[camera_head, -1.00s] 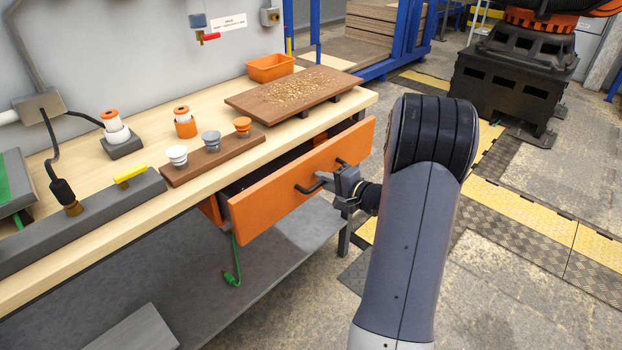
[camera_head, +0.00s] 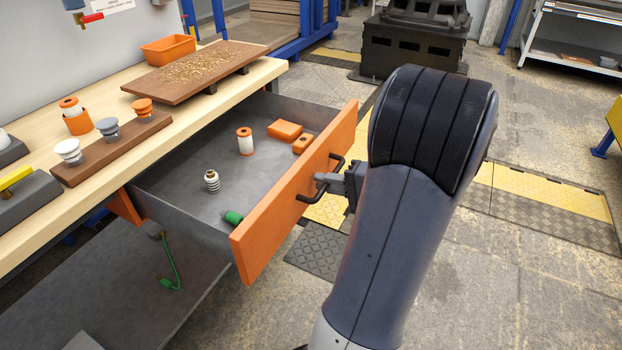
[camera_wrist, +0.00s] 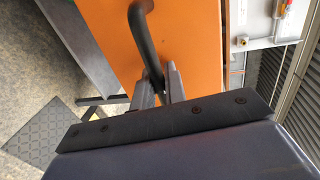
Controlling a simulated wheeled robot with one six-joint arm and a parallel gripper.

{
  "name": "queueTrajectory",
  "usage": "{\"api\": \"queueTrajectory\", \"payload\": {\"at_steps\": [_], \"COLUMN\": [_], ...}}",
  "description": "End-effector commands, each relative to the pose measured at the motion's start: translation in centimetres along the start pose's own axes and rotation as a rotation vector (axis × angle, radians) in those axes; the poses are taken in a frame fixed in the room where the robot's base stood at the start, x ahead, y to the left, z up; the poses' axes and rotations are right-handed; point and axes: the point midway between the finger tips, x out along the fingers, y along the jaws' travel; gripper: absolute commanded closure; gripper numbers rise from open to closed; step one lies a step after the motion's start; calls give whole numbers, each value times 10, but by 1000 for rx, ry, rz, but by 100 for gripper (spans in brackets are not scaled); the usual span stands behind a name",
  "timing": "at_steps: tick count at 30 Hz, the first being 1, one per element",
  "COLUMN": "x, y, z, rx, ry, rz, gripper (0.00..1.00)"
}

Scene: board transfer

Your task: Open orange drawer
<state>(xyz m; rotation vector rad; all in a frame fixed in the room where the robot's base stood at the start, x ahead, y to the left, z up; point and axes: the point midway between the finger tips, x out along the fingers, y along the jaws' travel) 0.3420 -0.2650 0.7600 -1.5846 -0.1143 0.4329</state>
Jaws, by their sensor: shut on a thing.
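The orange drawer (camera_head: 290,205) is pulled well out from under the wooden workbench, and its grey inside shows. Its black handle (camera_head: 306,196) is on the outer face of the orange front. My gripper (camera_head: 325,181) is at the handle and shut on it. In the wrist view my gripper (camera_wrist: 160,88) has its two fingers around the black handle (camera_wrist: 146,45), with the orange front (camera_wrist: 190,40) behind it.
In the drawer are a white and orange spool (camera_head: 245,142), a striped insulator (camera_head: 212,181), orange blocks (camera_head: 285,130) and a green item (camera_head: 233,217). The bench top (camera_head: 190,122) bears a brown board (camera_head: 200,70) and an orange bin (camera_head: 169,49). Open floor lies to the right.

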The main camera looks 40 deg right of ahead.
Motion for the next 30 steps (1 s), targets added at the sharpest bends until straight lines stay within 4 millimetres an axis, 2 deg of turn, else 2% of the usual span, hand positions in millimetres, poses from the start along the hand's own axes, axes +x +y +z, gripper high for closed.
{"api": "queueTrajectory", "payload": {"at_steps": [6,15,16,22,30], "x": [-8,-8,-8,-8,-9], "y": [2,2,2,2,2], "z": [0,0,0,0,0], "rx": [1,1,0,0,0], "ry": [-2,-2,-2,-1,0], "rz": [1,1,1,0,0], "gripper": [100,100,87,71,71]}}
